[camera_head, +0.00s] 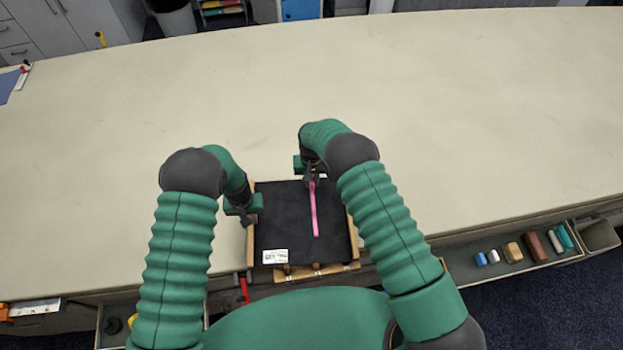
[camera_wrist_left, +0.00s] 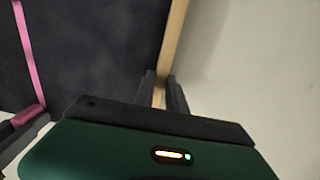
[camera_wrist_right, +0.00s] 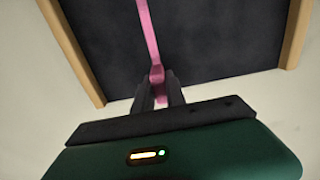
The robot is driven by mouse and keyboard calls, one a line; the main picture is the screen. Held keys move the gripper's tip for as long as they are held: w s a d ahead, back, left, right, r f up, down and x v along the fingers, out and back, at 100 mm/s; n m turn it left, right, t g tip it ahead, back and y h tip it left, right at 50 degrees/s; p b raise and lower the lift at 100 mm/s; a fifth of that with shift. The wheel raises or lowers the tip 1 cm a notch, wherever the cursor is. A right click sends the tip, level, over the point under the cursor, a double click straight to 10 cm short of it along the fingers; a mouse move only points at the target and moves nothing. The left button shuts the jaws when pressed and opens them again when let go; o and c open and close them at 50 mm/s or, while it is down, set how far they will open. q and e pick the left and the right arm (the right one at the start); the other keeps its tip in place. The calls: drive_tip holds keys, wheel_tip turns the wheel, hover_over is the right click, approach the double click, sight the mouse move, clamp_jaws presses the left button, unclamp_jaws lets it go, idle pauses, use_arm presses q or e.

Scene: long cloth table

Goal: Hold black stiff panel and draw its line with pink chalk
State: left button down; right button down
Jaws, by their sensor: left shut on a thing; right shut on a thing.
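The black panel (camera_head: 283,212) with wooden side strips lies at the table's near edge. My left gripper (camera_head: 247,215) is shut on its left wooden strip (camera_wrist_left: 174,38), near the middle of that side. A pink line (camera_head: 315,215) runs along the panel from near the far edge toward the near part. My right gripper (camera_head: 311,180) is shut on the pink chalk (camera_wrist_right: 158,80) at the line's far end, by the panel's far edge. The chalk (camera_wrist_left: 28,114) also shows in the left wrist view. Whether its tip touches the panel is unclear.
A white label (camera_head: 275,257) is at the panel's near left corner. A tray at the right holds several small blocks, among them a brown block (camera_head: 535,246) and a tan block (camera_head: 513,251). A red object (camera_head: 244,290) is below the panel. The table (camera_head: 420,110) beyond is clear.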

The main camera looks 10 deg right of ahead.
sight(315, 220)
drive_tip(key=shift+f, duration=0.4)
idle(0.4)
drive_tip(key=shift+s+a+r, duration=0.1)
drive_tip(key=shift+s+a, duration=0.05)
drive_tip(key=shift+s, duration=0.85)
drive_tip(key=shift+s+a, duration=0.15)
drive_tip(key=shift+s, duration=0.95)
drive_tip(key=shift+s+a, duration=0.1)
drive_tip(key=shift+s, duration=1)
drive_tip(key=shift+s+a, duration=0.15)
drive_tip(key=shift+s, duration=0.85)
drive_tip(key=shift+s, duration=0.1)
drive_tip(key=shift+s+a, duration=0.2)
drive_tip(key=shift+s, duration=1.75)
drive_tip(key=shift+w, duration=0.15)
